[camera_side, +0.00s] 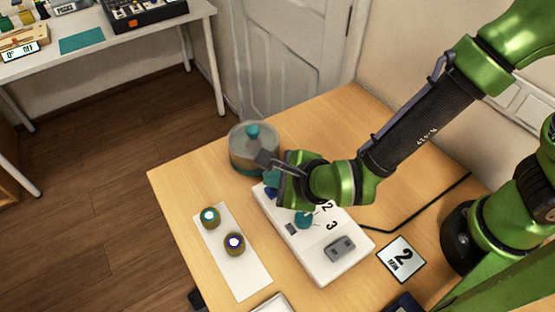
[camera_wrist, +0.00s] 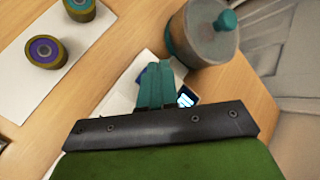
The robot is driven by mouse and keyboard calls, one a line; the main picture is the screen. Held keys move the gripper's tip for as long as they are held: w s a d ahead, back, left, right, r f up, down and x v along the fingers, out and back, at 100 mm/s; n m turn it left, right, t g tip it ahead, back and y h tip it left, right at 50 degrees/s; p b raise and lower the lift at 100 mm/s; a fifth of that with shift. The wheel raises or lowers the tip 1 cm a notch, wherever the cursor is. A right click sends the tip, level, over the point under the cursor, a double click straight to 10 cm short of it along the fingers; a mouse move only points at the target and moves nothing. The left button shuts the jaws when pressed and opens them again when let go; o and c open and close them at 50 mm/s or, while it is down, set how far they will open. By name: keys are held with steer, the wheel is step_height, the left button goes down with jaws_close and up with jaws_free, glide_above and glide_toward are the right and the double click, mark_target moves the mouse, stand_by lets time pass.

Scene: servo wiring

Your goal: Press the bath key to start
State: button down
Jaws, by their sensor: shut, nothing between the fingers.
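The white control box (camera_side: 320,262) lies on the wooden table, with numbers, a teal knob (camera_side: 304,220) and a grey switch or socket piece (camera_side: 340,248) on its top. A dark blue key (camera_side: 270,193) shows at its far end, partly hidden by my gripper; a blue patch (camera_wrist: 143,76) also shows beside my fingers in the wrist view. My gripper (camera_side: 271,179) is over that end of the box, its teal fingers (camera_wrist: 155,85) shut together and empty. I cannot tell whether the fingertips touch the key. A small lit display (camera_wrist: 187,97) shows right of the fingers.
A round lidded pot (camera_side: 254,150) with a teal knob stands just beyond the box, close to my gripper. A white strip (camera_side: 245,275) at the left carries two round pieces, one teal-topped (camera_side: 209,216), one purple-topped (camera_side: 234,243). A card marked 2 (camera_side: 402,259) and a black cable lie right.

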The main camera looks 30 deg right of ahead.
mark_target(275, 193)
steer(key=shift+f, duration=0.1)
steer(key=shift+f, duration=0.35)
steer(key=shift+f, duration=0.5)
stand_by(1.0)
steer(key=shift+r, duration=0.95)
steer(key=shift+r, duration=0.1)
steer(key=shift+r, duration=2.4)
